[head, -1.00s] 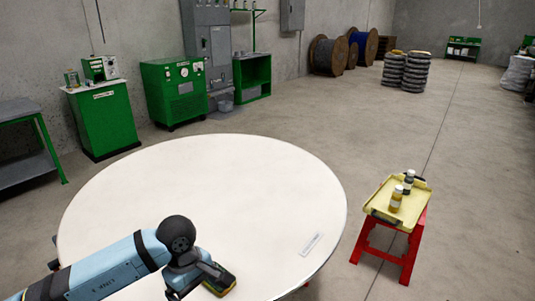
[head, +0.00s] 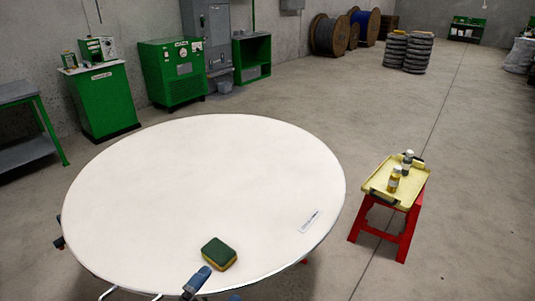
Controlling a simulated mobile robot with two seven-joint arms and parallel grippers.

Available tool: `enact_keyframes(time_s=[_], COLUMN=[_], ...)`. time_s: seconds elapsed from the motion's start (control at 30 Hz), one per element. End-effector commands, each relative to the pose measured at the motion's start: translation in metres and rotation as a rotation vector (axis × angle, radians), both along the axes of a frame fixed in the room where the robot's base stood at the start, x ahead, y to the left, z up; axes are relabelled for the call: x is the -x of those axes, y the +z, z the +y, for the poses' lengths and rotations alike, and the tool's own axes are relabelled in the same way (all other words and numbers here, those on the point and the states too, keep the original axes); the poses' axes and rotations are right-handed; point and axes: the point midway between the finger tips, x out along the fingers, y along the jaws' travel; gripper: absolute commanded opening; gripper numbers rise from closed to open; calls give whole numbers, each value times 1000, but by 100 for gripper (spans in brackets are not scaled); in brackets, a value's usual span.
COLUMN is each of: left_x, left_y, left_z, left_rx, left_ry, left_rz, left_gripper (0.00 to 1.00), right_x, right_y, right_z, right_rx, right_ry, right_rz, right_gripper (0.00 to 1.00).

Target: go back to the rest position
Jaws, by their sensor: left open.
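My left gripper (head: 212,284) shows only in part at the bottom edge of the head view, by the near rim of the round white table (head: 150,190). A dark blue finger reaches up over the rim, and the gripper is open and empty. A sponge with a green top and yellow sides (head: 219,253) lies on the table just beyond the fingers, apart from them. Most of my left arm is out of the picture. My right gripper is not in view.
A small label-like strip (head: 310,222) lies at the table's right. A red stool (head: 399,228) with a yellow tray (head: 380,188) holding bottles stands to the right. Green cabinets (head: 102,100) line the back wall. Most of the tabletop is clear.

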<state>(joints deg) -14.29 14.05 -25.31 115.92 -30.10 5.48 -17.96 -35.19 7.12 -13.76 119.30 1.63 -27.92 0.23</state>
Motion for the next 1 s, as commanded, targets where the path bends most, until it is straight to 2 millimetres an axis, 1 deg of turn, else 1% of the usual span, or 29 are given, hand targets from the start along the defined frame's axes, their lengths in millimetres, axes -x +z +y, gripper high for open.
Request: enact_keyframes(time_s=[0.03,0.07,0.1,0.17,0.2,0.27,0.3,0.37,0.4,0.43,0.47,0.5,0.67,0.77,0.8,0.9,1.0], left_x=[10,16,25,40,51,69,81,101,115,123,118,117,118,120,120,122,123], left_y=[-28,-43,-62,-88,-102,-123,-136,-153,-163,-165,-145,-136,-104,-80,-68,-43,-25], left_z=[18,27,38,52,58,67,72,78,82,83,83,83,85,87,88,90,92], left_rx=[106,167,242,338,395,475,525,597,642,670,659,653,640,632,629,620,613], left_ry=[73,112,160,222,260,312,346,393,424,442,433,430,431,433,432,434,434], left_rz=[188,290,415,577,672,805,889,1007,1083,1126,1105,1099,1089,1083,1080,1074,1067], left_gripper=[93,93,93,93,93,93,93,93,93,93,93,93,93,93,93,93,93], right_x=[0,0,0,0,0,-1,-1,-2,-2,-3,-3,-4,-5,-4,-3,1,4], right_y=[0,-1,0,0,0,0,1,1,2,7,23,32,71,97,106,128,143], right_z=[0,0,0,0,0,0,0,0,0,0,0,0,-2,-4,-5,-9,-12], right_rx=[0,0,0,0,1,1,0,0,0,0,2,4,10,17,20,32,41], right_ry=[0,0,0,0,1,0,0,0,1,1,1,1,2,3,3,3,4], right_rz=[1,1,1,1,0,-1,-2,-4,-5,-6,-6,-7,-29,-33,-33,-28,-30], right_gripper=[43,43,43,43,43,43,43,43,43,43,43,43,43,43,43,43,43])
